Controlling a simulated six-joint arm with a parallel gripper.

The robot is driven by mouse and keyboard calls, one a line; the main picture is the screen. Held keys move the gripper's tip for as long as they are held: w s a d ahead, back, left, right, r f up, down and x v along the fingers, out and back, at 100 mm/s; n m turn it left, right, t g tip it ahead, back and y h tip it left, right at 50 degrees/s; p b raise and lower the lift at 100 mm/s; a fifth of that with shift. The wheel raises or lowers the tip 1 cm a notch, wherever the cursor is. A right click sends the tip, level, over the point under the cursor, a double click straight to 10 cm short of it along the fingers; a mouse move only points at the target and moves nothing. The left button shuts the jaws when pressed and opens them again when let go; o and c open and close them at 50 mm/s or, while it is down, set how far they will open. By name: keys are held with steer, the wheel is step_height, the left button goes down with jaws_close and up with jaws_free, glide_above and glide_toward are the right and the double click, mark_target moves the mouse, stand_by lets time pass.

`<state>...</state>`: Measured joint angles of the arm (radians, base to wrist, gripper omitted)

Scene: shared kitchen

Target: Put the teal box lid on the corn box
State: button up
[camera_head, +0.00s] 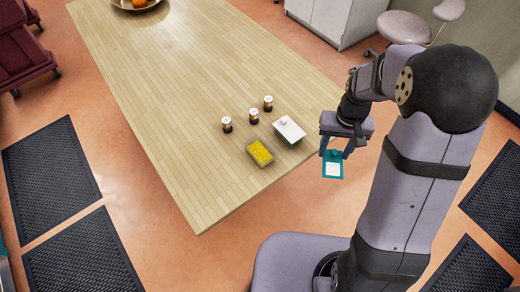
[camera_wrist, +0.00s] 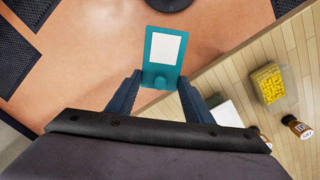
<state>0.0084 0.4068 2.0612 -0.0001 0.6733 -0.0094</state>
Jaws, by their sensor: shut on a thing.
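In the wrist view the lid (camera_wrist: 164,60) hangs out ahead of the gripper (camera_wrist: 160,90). The corn box (camera_head: 260,152) is a clear open box of yellow corn on the table, left of my gripper. It also shows at the right of the wrist view (camera_wrist: 258,88).
The wooden table (camera_head: 170,90) is mostly bare to the left. A bowl (camera_head: 136,6) of orange fruit sits at the far end.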

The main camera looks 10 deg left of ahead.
steer(key=w+a+r+n, duration=0.4)
steer(key=a+r+n, duration=0.15)
steer(key=a, duration=0.25)
steer(key=s+a+r+n+b, duration=0.1)
steer(key=s+a+r+n, duration=0.15)
steer(key=a, duration=0.55)
steer(key=s+a+r+n, duration=0.1)
steer(key=a+r, duration=0.3)
steer(key=a, duration=0.4)
steer(key=shift+w+d+f+p, duration=0.15)
steer(key=shift+f+p, duration=0.5)
steer(key=shift+f, duration=1.65)
steer(key=shift+w+d+f+p, duration=0.1)
steer(key=shift+f+p, duration=0.5)
steer(key=shift+f, duration=2.1)
steer(key=shift+f, duration=0.5)
steer(key=o, duration=1)
